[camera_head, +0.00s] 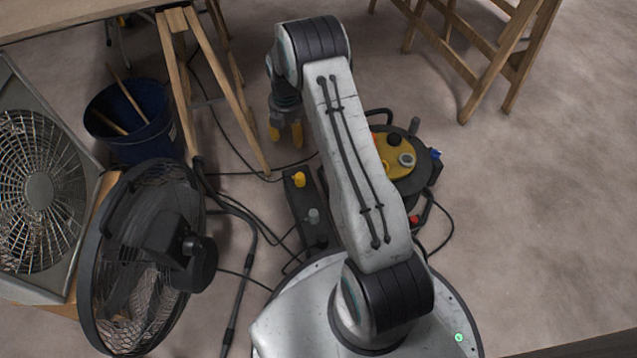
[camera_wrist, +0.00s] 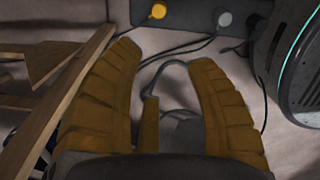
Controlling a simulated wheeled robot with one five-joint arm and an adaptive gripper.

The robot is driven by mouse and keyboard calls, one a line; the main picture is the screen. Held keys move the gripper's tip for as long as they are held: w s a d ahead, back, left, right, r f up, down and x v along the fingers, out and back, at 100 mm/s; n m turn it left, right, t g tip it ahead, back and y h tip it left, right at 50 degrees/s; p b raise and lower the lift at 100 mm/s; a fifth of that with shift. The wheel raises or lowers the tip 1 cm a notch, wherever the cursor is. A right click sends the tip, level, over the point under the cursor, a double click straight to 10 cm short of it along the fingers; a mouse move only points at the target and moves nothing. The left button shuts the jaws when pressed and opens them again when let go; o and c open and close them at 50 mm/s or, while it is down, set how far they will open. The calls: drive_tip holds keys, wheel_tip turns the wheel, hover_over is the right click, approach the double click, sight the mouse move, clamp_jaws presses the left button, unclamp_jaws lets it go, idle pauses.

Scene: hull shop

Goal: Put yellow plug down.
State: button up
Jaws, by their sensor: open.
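The yellow plug (camera_head: 299,179) sits upright at the far end of a dark power strip (camera_head: 296,207) on the floor. It also shows at the top of the wrist view (camera_wrist: 158,11). My gripper (camera_head: 286,134) is above the floor, beyond the strip and apart from the plug. Its ochre fingers are spread in the wrist view (camera_wrist: 165,55), and the yellow plug is outside them. A grey shape with a looped cable (camera_wrist: 182,128) shows between the fingers; I cannot tell what it is.
A grey plug (camera_head: 314,215) is in the strip. A cable reel (camera_head: 398,160) stands right of it. Fans (camera_head: 140,255) and a blue bucket (camera_head: 135,118) are left. Wooden trestle legs (camera_head: 215,80) stand near my gripper. Cables cross the floor.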

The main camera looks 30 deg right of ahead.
drive_tip(key=s+a+r+m+t, duration=0.1)
drive_tip(key=s+a+r+m, duration=0.2)
drive_tip(key=s+r+m, duration=0.45)
drive_tip(key=s+a+r+m, duration=0.25)
drive_tip(key=s+r, duration=0.25)
drive_tip(key=r, duration=0.6)
drive_tip(key=s+a+r+m, duration=0.1)
drive_tip(key=s+m, duration=0.4)
drive_tip(key=s, duration=0.5)
drive_tip(key=s+a+r+m, duration=0.2)
drive_tip(key=s+r+m, duration=0.1)
drive_tip(key=s, duration=0.7)
drive_tip(key=shift+a+r+m+t, duration=0.25)
drive_tip(key=shift+r+m+t, duration=0.15)
drive_tip(key=shift+m, duration=0.5)
drive_tip(key=shift+w+r, duration=0.1)
wheel_tip(320, 180, up, 39)
drive_tip(key=t+p, duration=0.1)
drive_tip(key=p, duration=3.6)
